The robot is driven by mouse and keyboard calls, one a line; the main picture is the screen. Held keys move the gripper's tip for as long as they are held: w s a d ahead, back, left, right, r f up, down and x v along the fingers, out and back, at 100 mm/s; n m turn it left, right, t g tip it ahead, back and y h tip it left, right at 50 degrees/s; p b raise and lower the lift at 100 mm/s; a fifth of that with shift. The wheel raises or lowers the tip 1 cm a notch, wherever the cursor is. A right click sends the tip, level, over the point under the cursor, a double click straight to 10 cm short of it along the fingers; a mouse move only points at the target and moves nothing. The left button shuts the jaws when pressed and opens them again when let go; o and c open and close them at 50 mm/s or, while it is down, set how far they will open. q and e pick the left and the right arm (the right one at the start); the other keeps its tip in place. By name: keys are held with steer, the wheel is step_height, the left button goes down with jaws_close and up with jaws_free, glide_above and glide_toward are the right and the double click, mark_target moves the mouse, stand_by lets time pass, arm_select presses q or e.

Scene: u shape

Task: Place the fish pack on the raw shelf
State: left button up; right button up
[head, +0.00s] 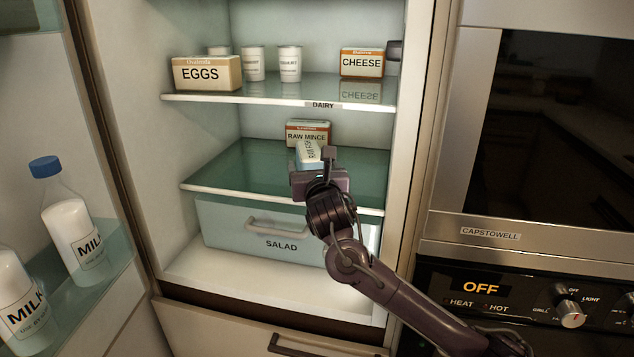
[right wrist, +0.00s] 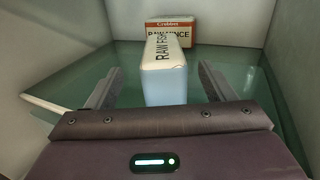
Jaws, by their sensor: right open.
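The fish pack (right wrist: 164,78), a white and pale blue box labelled RAW FISH, stands on the glass raw shelf (head: 230,170) inside the fridge. It also shows in the head view (head: 307,153), partly hidden by my right gripper. My right gripper (head: 322,165) is open, and in the right wrist view its two fingers (right wrist: 158,85) lie on either side of the pack with gaps between. The raw mince box (head: 309,132) sits right behind the fish pack. My left gripper is not in view.
The dairy shelf (head: 190,97) above holds an eggs box (head: 207,74), yoghurt pots (head: 290,64) and a cheese box (head: 362,63). The salad drawer (head: 270,232) is below. Free room lies on the raw shelf's left. Milk bottles (head: 75,235) stand in the open door at left.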

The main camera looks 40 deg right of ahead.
steer(key=b+v, duration=0.1)
steer(key=v, duration=0.4)
steer(key=shift+s+a, duration=0.1)
steer(key=shift+s, duration=0.1)
stand_by(0.3)
